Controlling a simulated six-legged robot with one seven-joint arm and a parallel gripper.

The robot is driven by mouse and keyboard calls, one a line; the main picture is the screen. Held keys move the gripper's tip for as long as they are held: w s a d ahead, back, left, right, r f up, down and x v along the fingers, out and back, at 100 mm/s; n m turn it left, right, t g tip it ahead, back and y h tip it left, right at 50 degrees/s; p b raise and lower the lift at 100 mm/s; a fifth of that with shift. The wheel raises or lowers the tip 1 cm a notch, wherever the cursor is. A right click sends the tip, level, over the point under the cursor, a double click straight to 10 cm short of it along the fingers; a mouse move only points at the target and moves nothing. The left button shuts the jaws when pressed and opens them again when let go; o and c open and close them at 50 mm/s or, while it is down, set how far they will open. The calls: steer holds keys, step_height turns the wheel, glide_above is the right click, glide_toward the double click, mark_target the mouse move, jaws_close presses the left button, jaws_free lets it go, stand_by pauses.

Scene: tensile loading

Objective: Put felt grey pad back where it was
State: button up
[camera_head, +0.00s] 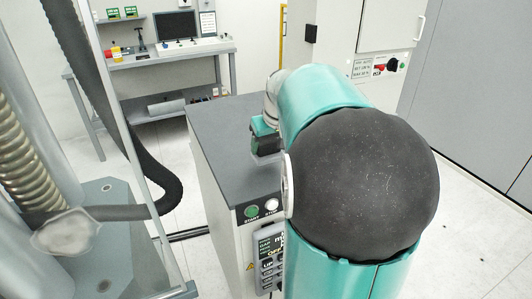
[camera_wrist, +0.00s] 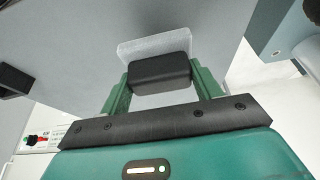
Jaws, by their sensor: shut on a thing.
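In the wrist view, my gripper (camera_wrist: 160,76) has its two green fingers closed on the sides of a dark block. A flat pale grey slab, which looks like the felt grey pad (camera_wrist: 153,47), shows at the far side of this block and appears joined to it. A grey surface fills the background behind the pad; I cannot tell whether they touch. In the head view, my gripper (camera_head: 264,140) is over the dark grey top of the cabinet (camera_head: 222,117).
The cabinet front carries a green START button (camera_head: 251,212), another button and a handset (camera_head: 270,255). A testing frame with a black hose (camera_head: 165,190) stands at the left. A workbench (camera_head: 150,62) with a monitor is behind. The left part of the cabinet top is clear.

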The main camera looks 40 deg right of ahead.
mark_target(270, 155)
steer(key=shift+w+d+f, duration=0.2)
steer(key=shift+d+f, duration=0.25)
steer(key=shift+f, duration=0.15)
steer(key=shift+d+f, duration=0.1)
steer(key=shift+f, duration=1.45)
steer(key=shift+f, duration=0.2)
steer(key=o, duration=1)
steer(key=shift+c, duration=0.2)
